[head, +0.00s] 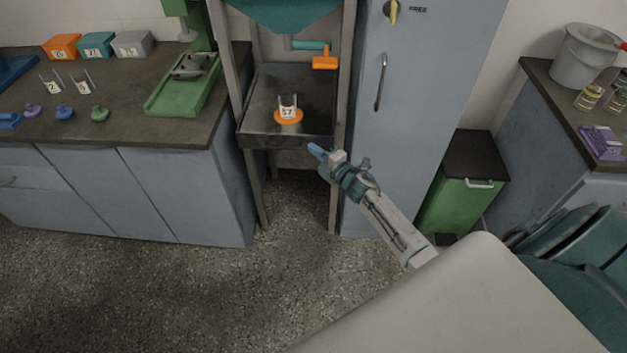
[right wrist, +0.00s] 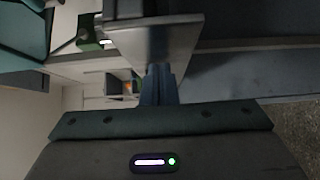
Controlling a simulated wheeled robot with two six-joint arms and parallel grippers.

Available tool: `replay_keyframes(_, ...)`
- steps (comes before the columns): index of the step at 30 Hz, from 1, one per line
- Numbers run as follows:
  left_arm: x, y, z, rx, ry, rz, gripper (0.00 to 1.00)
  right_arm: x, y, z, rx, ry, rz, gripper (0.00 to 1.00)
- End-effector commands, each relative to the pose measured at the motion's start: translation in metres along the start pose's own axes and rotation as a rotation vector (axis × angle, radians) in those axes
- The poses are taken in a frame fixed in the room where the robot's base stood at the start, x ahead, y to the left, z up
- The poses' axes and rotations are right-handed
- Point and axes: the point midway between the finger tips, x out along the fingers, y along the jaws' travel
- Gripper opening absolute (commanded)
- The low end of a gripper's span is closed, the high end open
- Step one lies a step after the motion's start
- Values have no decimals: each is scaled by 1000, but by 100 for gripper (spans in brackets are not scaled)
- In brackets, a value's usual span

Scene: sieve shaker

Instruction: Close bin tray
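The dark metal tray (head: 262,118) sits in a tall frame under a teal hopper (head: 285,12). A small clear container labelled 27 (head: 288,105) stands on an orange disc (head: 289,117) on the tray. My right gripper (head: 316,151) is at the right end of the tray's front edge, its blue fingers together with nothing seen between them. In the right wrist view, the fingers (right wrist: 158,84) point at a grey slab (right wrist: 155,42), which looks like the tray's edge. I cannot tell whether they touch it. My left gripper is out of view.
A blue-grey cabinet (head: 410,110) stands close to the right of the frame, with a green bin (head: 460,200) beyond it. A dark counter (head: 130,125) with a green device (head: 183,90) is on the left. The floor in front is clear.

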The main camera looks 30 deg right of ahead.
Motion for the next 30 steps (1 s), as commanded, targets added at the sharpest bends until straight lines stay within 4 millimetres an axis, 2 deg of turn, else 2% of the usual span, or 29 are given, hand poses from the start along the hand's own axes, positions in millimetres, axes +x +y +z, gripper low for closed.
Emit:
replay_keyframes(1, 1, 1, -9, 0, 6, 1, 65, 11, -2, 10, -3, -1, 2, 0)
replay_keyframes(6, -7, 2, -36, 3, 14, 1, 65, 36, -2, 36, -3, -1, 1, 0)
replay_keyframes(15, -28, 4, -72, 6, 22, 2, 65, 64, -2, 64, -1, -1, 0, 0)
replay_keyframes(21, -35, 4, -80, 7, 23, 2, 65, 70, 0, 70, 0, -1, 0, 0)
replay_keyframes(30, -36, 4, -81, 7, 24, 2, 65, 72, 3, 72, -3, -3, 4, 0)
